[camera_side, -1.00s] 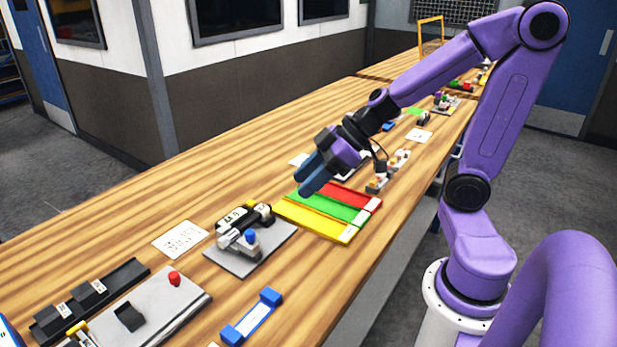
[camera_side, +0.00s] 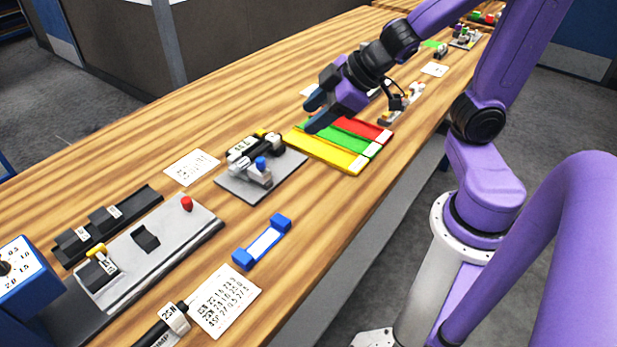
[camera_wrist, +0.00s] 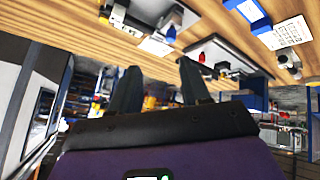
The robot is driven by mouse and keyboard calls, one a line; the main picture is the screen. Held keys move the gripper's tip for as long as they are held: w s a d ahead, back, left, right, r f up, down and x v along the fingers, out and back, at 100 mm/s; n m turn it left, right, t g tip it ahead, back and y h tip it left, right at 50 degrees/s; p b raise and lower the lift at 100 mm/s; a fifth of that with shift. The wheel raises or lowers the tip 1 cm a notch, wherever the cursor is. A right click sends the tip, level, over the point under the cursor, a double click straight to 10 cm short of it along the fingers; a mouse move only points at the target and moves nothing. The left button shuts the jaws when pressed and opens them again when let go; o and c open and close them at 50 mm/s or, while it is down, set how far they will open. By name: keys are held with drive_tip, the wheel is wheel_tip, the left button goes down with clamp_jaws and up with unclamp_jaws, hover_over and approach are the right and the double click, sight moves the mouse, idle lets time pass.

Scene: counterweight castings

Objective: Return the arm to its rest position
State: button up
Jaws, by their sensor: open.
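My arm is purple, and my gripper (camera_side: 314,113) points left and down above the bench. It is in the air over the far end of the colored strips. The two dark blue fingers stand apart with nothing between them. In the wrist view my gripper (camera_wrist: 158,72) also shows its two dark fingers apart and empty. The yellow strip (camera_side: 330,154), green strip (camera_side: 352,142) and red strip (camera_side: 364,130) lie side by side below and to the right of the fingers. I cannot tell the exact height of the fingers above the bench.
A grey plate (camera_side: 232,187) with a black block and clamp stands left of the strips. A blue-ended holder (camera_side: 262,243), a grey board with a red knob (camera_side: 187,204) and a printed card (camera_side: 226,301) are nearer. Bare wood (camera_side: 215,112) lies along the back.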

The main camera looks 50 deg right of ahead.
drive_tip(key=s+f+n+g+h, duration=0.1)
drive_tip(key=s+f+g, duration=0.1)
drive_tip(key=s, duration=0.6)
drive_tip(key=s+f+n+g+h, duration=0.1)
drive_tip(key=s+n+g, duration=0.1)
drive_tip(key=s+g, duration=0.3)
drive_tip(key=s, duration=0.3)
drive_tip(key=shift+s+a+f+n, duration=0.25)
drive_tip(key=shift+a+f+n, duration=0.05)
drive_tip(key=shift+a+f, duration=0.1)
